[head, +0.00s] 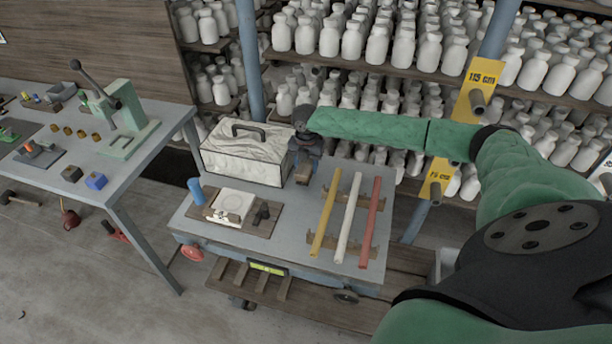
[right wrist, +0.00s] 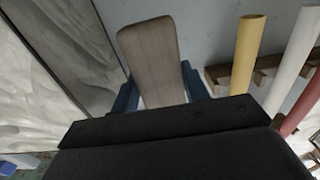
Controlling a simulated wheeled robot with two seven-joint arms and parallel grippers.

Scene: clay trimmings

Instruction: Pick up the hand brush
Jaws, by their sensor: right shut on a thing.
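My right gripper (head: 303,172) reaches down at the back of the grey worktop, beside the pale box. It is shut on the hand brush (head: 305,180), of which only a small brown piece shows below the jaws in the head view. In the right wrist view the brush's wooden part (right wrist: 150,50) stands out between the two blue fingers (right wrist: 160,92). Its bristles are hidden, and I cannot tell whether it touches the worktop. My left gripper is not in view.
A marbled pale box (head: 243,165) with a dark handle stands close left of the gripper. Yellow (head: 325,215), white (head: 348,218) and red (head: 371,220) rods lie on wooden rests to the right. Shelves of white bottles (head: 390,45) stand behind.

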